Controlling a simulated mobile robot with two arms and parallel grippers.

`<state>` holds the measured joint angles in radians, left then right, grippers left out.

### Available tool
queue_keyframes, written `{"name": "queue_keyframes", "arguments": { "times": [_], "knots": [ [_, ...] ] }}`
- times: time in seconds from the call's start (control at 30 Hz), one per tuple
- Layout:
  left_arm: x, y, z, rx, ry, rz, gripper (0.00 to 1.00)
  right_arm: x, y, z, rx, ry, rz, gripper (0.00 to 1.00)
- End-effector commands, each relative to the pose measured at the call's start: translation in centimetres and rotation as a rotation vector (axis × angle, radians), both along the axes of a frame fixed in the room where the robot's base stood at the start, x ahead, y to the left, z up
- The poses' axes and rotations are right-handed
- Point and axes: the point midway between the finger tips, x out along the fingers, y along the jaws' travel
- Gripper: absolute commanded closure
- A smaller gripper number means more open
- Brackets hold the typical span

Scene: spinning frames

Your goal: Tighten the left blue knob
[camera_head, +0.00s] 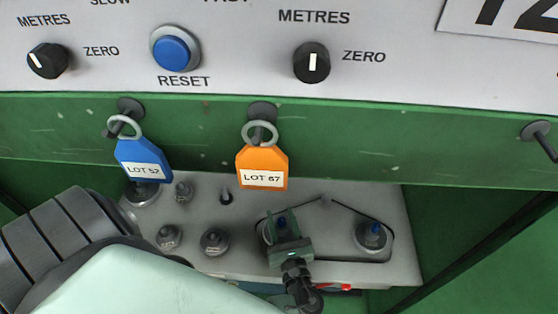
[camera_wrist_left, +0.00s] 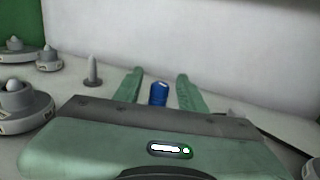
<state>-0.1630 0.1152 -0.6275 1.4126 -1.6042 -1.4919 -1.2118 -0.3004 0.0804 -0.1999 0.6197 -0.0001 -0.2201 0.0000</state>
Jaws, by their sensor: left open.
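The left blue knob (camera_head: 282,222) stands on the light grey plate (camera_head: 330,190) below the green rail. It also shows in the left wrist view (camera_wrist_left: 158,93), upright between the two green fingers. My left gripper (camera_head: 284,230) is open at this knob, and its fingertips (camera_wrist_left: 157,84) lie to either side with a visible gap. I cannot tell whether either finger touches it. The right blue knob (camera_head: 375,229) sits on a grey round base to the right. A dark belt or cord runs between the two knob positions. My right gripper is in neither view.
A blue tag (camera_head: 142,158) and an orange tag (camera_head: 262,166) hang from pegs on the green rail (camera_head: 340,135). Several grey posts and fittings (camera_head: 215,240) stand left of my gripper. A blue reset button (camera_head: 172,53) and black dials (camera_head: 312,63) are on the panel above.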

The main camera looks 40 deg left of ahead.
Motion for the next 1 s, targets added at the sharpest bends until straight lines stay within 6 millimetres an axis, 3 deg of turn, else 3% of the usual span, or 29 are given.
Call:
{"name": "queue_keyframes", "arguments": {
  "times": [0.2,0.47,0.63,1.0],
  "knots": [
    [1.3,1.5,0.0,0.001,0.002,-0.001,0.59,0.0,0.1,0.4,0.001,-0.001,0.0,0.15],
    [1.4,1.6,0.0,0.001,0.001,0.0,0.59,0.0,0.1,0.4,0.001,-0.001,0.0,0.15],
    [1.4,1.6,0.0,0.001,0.001,0.0,1.0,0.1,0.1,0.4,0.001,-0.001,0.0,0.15],
    [1.4,1.6,0.1,0.001,0.0,-0.033,1.0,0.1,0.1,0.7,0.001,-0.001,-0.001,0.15]
  ]
}}
